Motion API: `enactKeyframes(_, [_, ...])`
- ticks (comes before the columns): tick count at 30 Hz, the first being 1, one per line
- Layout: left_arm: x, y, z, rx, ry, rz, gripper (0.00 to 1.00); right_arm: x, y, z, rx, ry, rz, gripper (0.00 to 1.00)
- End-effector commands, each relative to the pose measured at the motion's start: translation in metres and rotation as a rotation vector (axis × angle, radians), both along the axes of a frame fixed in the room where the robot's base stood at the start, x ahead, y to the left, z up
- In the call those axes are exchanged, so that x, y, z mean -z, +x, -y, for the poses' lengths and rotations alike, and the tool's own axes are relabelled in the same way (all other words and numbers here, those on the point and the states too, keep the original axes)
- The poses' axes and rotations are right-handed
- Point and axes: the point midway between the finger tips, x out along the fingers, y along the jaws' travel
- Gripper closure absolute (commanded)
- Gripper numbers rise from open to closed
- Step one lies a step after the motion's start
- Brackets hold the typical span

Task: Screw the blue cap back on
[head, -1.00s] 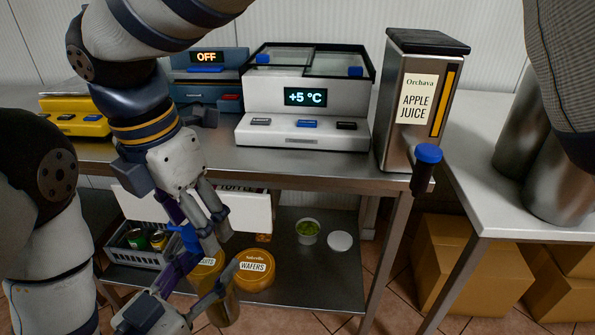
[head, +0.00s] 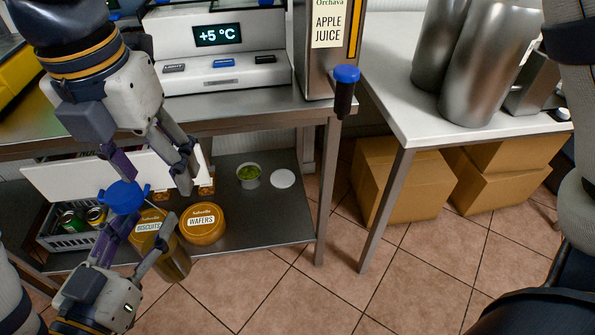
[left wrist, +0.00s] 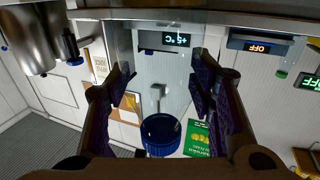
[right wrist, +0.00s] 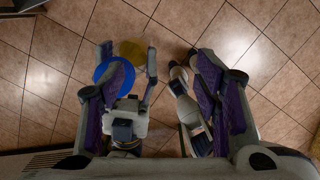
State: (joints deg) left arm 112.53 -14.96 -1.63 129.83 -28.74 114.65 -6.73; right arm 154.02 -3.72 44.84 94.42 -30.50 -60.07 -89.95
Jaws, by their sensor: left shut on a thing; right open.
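The blue cap (head: 125,197) is a round lobed disc at the lower left of the head view. It also shows in the left wrist view (left wrist: 160,135) and the right wrist view (right wrist: 113,75). My left gripper (head: 128,255) is shut on a clear, amber-toned bottle (head: 172,258), held tilted in front of the lower shelf. The cap is at the bottle's top end; I cannot tell whether it is seated. My right gripper (head: 150,172) is open just above the cap, fingers spread wide. The bottle's neck is hidden.
The lower shelf (head: 262,222) holds a wafers tin (head: 203,223), a biscuits tin (head: 148,226), a green-filled cup (head: 248,175) and a white disc (head: 283,178). A crate (head: 68,242) stands left. The juice dispenser's blue-topped tap (head: 345,88) juts over the counter edge.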

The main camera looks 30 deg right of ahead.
Motion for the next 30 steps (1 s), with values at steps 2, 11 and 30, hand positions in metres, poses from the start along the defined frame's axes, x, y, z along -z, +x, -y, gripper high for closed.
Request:
enactKeyframes(2, [-0.002, 0.000, 0.000, 0.000, -0.001, 0.004, 1.00, 0.009, -0.005, 0.010, 0.131, -0.005, 0.006, 0.43])
enactKeyframes(11, [-0.004, 0.000, 0.000, 0.000, -0.001, 0.009, 1.00, 0.050, -0.013, 0.051, 0.794, 0.007, 0.028, 0.43])
enactKeyframes(30, [-0.005, 0.000, 0.000, 0.000, -0.001, 0.011, 1.00, 0.108, -0.032, 0.155, 2.295, 0.018, 0.072, 0.43])
